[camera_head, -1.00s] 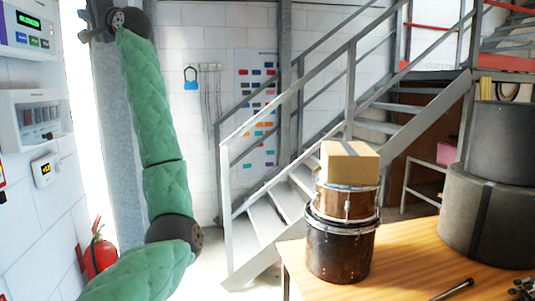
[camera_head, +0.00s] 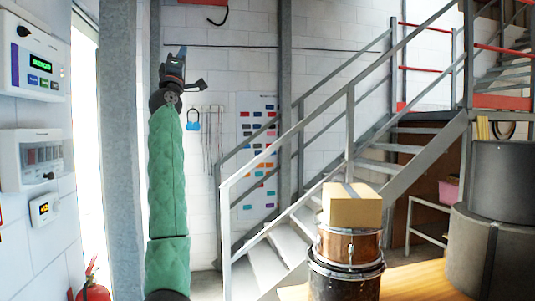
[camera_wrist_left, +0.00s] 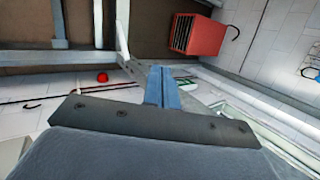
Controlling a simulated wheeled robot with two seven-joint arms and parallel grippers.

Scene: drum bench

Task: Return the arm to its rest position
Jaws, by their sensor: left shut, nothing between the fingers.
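My left arm, in a green quilted sleeve, stands upright at the left of the head view. My left gripper (camera_head: 181,54) is at its top, in front of the white wall and well away from the bench. Its fingers point upward and are closed with nothing in them. In the left wrist view the two blue-grey fingers (camera_wrist_left: 162,86) lie together, and a red box-like thing (camera_wrist_left: 197,35) shows beyond them. My right gripper is in neither view.
A cardboard box (camera_head: 352,205) sits on a copper-coloured drum (camera_head: 347,246), which stands on a black drum (camera_head: 345,284) on the wooden bench (camera_head: 420,282). Large grey cases (camera_head: 490,252) stand at right. A metal staircase (camera_head: 262,270) is behind. Wall panels (camera_head: 42,65) and a fire extinguisher (camera_head: 91,288) are at left.

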